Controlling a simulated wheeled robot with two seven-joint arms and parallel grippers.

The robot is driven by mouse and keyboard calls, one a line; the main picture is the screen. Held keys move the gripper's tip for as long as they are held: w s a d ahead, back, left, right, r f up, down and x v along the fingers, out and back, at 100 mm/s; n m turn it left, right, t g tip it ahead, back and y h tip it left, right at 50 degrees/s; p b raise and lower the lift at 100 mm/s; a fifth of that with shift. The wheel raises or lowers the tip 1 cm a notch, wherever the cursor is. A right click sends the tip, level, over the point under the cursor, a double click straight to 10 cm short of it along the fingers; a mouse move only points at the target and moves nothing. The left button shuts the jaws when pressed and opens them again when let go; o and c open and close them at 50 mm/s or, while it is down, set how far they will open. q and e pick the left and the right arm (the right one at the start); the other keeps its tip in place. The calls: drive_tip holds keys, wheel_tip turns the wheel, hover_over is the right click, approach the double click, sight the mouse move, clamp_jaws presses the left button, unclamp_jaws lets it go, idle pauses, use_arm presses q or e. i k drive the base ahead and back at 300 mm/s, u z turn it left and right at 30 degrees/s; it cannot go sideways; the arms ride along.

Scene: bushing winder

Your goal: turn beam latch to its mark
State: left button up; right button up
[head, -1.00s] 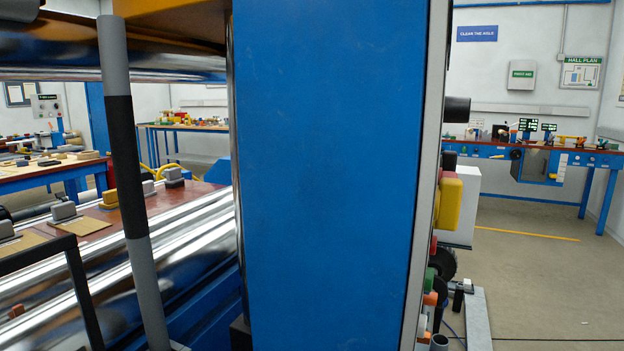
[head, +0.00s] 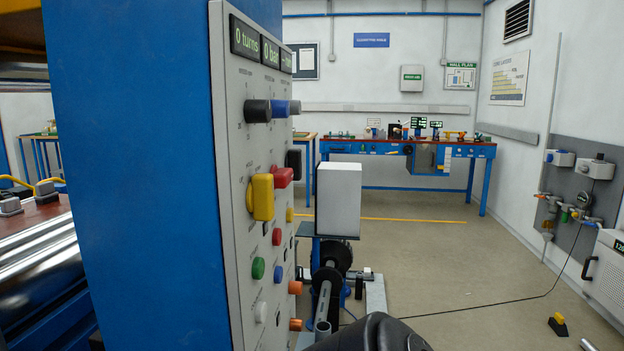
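The beam latch cannot be told for sure, as the small labels are unreadable. A grey control panel (head: 236,190) stands on the right side of a blue cabinet (head: 130,170), seen at a steep angle. It carries a yellow handle (head: 262,197), a red handle (head: 283,177), black (head: 257,111) and blue (head: 280,109) knobs, and several coloured buttons. Its displays (head: 258,44) read "0 turns" and "0 bar"; a third is only partly readable. Neither gripper shows. A dark rounded part at the bottom edge seems to be mine.
A white box (head: 338,199) and dark round machine parts (head: 330,280) stand right of the panel. A blue workbench (head: 400,150) lines the back wall. A grey wall board (head: 577,190) and white cabinet (head: 603,275) are at right. A black cable (head: 500,302) crosses the mostly open floor.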

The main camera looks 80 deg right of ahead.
sight(283, 177)
drive_tip(key=z, duration=2.4)
drive_tip(key=i, duration=0.5)
drive_tip(key=z, duration=0.05)
drive_tip(key=k, duration=0.5)
drive_tip(key=u, duration=2.4)
drive_tip(key=i, duration=0.4)
drive_tip(key=z, duration=2.35)
